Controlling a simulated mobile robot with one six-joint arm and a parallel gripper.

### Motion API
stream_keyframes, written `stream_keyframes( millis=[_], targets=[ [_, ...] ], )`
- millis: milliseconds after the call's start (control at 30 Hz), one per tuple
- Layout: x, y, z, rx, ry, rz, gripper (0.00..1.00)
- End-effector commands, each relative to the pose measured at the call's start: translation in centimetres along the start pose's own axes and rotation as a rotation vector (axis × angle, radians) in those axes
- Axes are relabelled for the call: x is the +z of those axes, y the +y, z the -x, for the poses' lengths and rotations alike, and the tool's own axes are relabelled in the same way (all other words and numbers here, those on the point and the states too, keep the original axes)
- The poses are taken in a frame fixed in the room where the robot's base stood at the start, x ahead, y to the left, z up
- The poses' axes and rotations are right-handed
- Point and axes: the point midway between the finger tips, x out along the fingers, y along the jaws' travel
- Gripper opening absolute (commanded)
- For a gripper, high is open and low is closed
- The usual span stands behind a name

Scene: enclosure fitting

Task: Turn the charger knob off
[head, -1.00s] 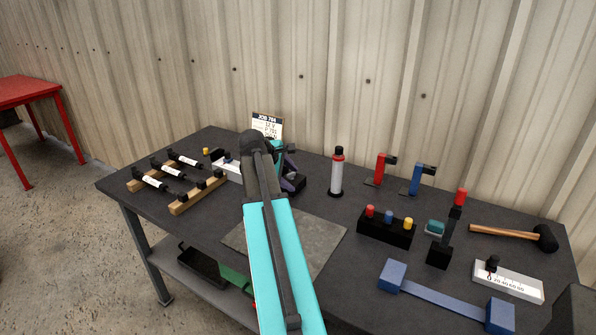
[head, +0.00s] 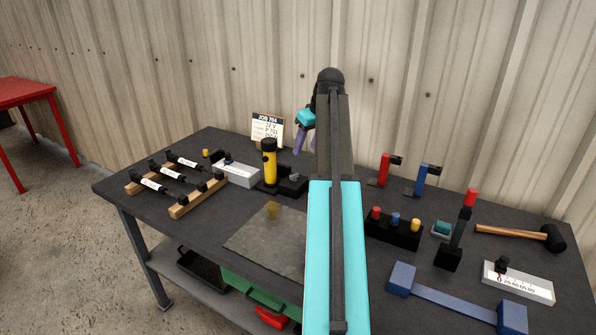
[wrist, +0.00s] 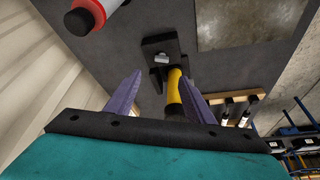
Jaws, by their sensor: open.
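A white box (head: 236,174) with a small black knob (head: 227,157) on top stands at the back left of the bench. A second white box (head: 518,284), printed with a number scale and bearing a black knob (head: 502,264), lies at the right. I cannot tell from a label which one is the charger. My gripper (head: 304,141) is open and empty, raised above the back of the bench, partly behind my arm. In the wrist view its two purple fingers (wrist: 158,94) are spread, with the yellow-and-black cylinder (wrist: 174,90) beyond them, apart from them.
The yellow cylinder (head: 270,168) stands upright by a black block (head: 292,186). A job card (head: 267,129) is behind. Wooden racks (head: 185,208) with black-and-white cylinders are left. A bare metal plate (head: 262,240) lies in front. A red-capped bottle (wrist: 92,14) is near the gripper.

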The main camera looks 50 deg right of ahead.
Motion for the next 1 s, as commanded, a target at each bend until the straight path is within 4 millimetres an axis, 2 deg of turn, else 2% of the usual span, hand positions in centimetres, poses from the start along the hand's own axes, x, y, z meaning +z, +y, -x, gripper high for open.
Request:
stream_keyframes(
  millis=[467,667,1000],
  targets=[
    [-0.6,-1.1,-1.1,-0.004,-0.002,0.016,0.48],
    [-0.6,-1.3,-2.8,-0.005,-0.003,0.017,0.48],
    [-0.7,-1.4,-7.1,-0.006,-0.003,0.019,0.48]
  ],
)
